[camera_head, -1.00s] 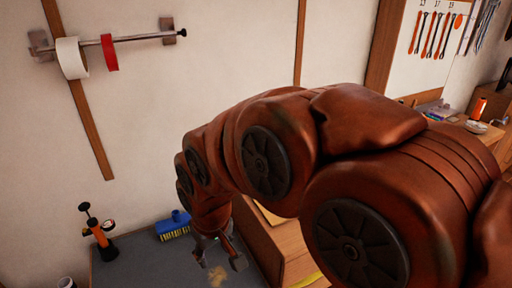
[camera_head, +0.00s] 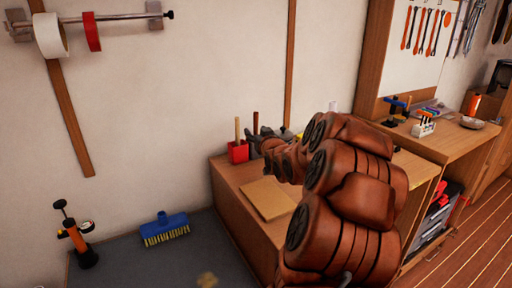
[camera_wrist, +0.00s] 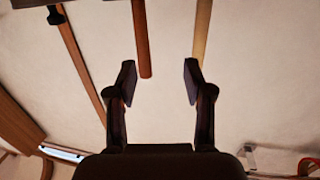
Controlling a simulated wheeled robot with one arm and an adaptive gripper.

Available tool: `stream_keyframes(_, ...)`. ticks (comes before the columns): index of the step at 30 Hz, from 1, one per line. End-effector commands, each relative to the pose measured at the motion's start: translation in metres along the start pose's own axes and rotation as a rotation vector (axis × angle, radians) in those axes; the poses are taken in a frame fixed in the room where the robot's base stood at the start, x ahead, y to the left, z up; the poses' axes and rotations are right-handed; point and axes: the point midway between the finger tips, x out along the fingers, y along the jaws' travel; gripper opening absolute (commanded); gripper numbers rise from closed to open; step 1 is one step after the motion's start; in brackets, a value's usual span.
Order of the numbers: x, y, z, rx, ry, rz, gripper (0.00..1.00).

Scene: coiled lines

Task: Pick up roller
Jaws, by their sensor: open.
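I cannot pick out the roller for certain in either view. Two upright handles, a light wooden one (camera_head: 237,130) in a red holder (camera_head: 238,152) and a darker brown one (camera_head: 256,124), stand at the back of the wooden cabinet. My gripper (camera_head: 262,138) is beside them, partly hidden by my arm. In the wrist view my gripper (camera_wrist: 158,82) is open and empty. There a brown handle (camera_wrist: 144,40) and a paler handle (camera_wrist: 202,28) hang into the picture from the top, beyond the fingertips. What their far ends carry is out of that view.
A flat tan board (camera_head: 268,198) lies on the cabinet top. A blue brush (camera_head: 165,228) and an orange-black pump-like tool (camera_head: 76,238) are on the grey surface at left. A wall rod holds white tape (camera_head: 49,36) and red tape (camera_head: 92,32). A workbench stands at right.

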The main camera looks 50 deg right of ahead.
Motion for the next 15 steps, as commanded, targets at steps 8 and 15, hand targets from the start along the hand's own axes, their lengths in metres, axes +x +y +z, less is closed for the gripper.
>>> stream_keyframes(8, 0.009, 0.022, -0.004, 0.005, 0.068, 0.018, 0.52)
stream_keyframes(15, 0.027, 0.022, -0.005, 0.004, 0.067, 0.018, 0.52)
